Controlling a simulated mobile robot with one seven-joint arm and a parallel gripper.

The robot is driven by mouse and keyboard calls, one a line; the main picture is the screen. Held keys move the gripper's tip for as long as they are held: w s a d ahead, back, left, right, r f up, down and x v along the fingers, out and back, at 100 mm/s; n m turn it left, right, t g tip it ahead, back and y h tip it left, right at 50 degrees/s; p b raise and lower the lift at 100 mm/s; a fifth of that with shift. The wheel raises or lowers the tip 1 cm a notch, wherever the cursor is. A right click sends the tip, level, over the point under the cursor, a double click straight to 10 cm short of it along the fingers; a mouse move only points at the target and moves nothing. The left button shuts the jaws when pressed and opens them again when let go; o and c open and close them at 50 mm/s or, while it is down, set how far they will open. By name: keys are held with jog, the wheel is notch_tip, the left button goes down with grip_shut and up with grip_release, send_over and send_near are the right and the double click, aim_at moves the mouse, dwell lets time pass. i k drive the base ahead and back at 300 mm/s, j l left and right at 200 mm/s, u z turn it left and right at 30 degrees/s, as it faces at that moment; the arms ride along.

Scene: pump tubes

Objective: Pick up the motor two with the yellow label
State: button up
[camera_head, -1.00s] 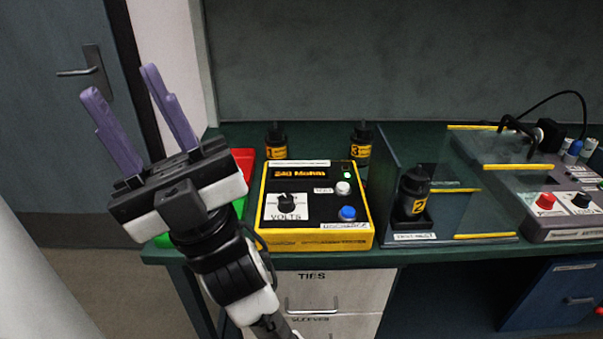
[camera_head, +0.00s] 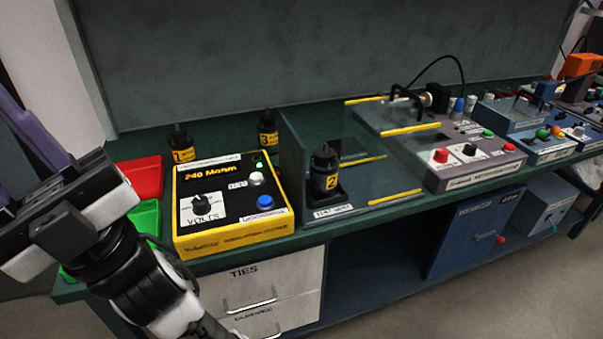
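Motor two (camera_head: 325,172) is a small black cylinder with a yellow label marked 2. It stands upright in a black holder in the test nest (camera_head: 335,212), behind the front edge of the bench. My gripper (camera_head: 28,132) is at the left edge of the view, with its purple fingers partly cut off by the frame. It holds nothing that I can see, and its fingers stood apart in the earlier view. It is well to the left of motor two, with the yellow insulation tester (camera_head: 237,240) between them.
Motors one (camera_head: 181,145) and three (camera_head: 268,133) stand behind the tester. A red tray (camera_head: 140,178) and a green tray (camera_head: 146,216) lie left of it. Clear panels with yellow edges (camera_head: 411,129) stand right of motor two, before a grey control box (camera_head: 470,165).

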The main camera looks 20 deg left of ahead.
aim_at(323, 166)
jog(key=i+l, duration=0.1)
jog(key=i, duration=0.35)
jog(key=i+l, duration=0.15)
jog(key=i, duration=0.3)
jog(key=j+u, duration=0.05)
